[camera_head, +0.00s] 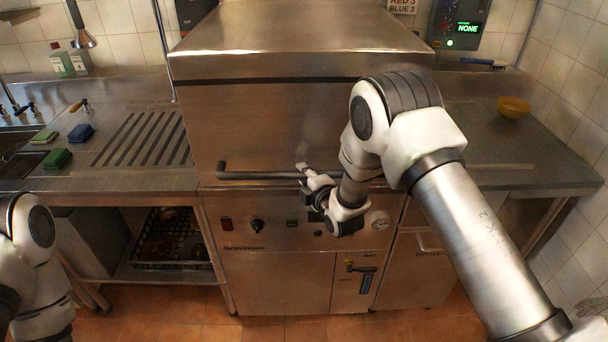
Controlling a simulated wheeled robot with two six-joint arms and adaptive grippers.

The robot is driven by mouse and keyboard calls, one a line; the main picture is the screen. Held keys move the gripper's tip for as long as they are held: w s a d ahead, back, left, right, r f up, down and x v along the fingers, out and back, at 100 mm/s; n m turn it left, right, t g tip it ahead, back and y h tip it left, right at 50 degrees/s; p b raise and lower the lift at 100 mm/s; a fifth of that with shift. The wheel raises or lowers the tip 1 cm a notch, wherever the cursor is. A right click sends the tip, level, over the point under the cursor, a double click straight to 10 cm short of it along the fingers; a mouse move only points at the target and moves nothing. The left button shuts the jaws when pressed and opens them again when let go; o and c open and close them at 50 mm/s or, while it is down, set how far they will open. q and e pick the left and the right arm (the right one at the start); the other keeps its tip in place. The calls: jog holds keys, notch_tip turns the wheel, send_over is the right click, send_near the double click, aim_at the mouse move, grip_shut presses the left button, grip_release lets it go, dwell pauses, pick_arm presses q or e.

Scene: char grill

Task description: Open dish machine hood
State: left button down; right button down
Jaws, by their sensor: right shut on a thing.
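The dish machine hood (290,110) is a large stainless steel box in the middle of the view. Its lower edge meets the control panel (270,222), so it is down. A dark horizontal bar handle (255,176) runs along the lower front of the hood. My right gripper (306,174) is at the handle, right of its left end, and is shut on it. My right arm hides the right part of the handle. My left arm shows at the lower left edge; its gripper is out of view.
A steel counter with a ribbed drain area (148,138), a blue sponge (81,133) and green sponges (57,158) is on the left. A dark rack (170,240) stands on the shelf below. An orange bowl (513,107) sits on the right counter (540,150).

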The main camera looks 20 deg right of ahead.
notch_tip(320, 180, up, 32)
jog(key=p, duration=0.8)
jog(key=shift+r+p, duration=0.15)
jog(key=shift+p, duration=0.15)
jog(key=c, duration=1)
grip_release()
jog(key=shift+s, duration=0.1)
jog(key=v, duration=1.1)
jog(key=shift+s, duration=0.4)
